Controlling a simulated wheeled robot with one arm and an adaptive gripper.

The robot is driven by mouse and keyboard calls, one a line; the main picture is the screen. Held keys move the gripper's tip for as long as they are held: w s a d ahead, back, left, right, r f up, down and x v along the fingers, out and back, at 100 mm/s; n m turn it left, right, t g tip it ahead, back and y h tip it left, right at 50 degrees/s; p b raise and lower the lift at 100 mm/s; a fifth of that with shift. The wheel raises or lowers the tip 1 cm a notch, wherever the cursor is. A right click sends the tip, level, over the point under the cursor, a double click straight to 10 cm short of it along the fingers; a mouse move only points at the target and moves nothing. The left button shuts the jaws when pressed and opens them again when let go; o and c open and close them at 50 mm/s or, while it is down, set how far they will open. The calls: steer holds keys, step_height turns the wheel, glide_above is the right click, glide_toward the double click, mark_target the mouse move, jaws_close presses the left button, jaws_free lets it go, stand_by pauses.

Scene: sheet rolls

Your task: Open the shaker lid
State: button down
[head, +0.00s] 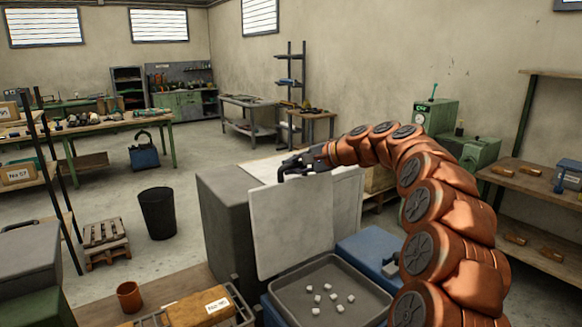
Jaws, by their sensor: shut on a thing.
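The shaker lid (290,228) is a pale grey flat panel, standing nearly upright behind a grey tray (283,292) with several small white cubes in it. The blue shaker body (372,250) shows beside and below the tray. My gripper (288,172) is at the lid's top edge, shut on the lid there. The exact contact of the fingers is small and dark in this view.
A tall grey cabinet (222,225) stands just left of the lid. A brown cup (129,297) and an orange-brown box (200,308) are at the front left. A black bin (157,213) stands on the floor. Shelves (535,185) line the right wall.

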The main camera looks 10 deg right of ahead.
steer(key=shift+a, duration=0.1)
stand_by(0.3)
steer(key=c, duration=1.1)
jaws_free()
steer(key=v, duration=1.2)
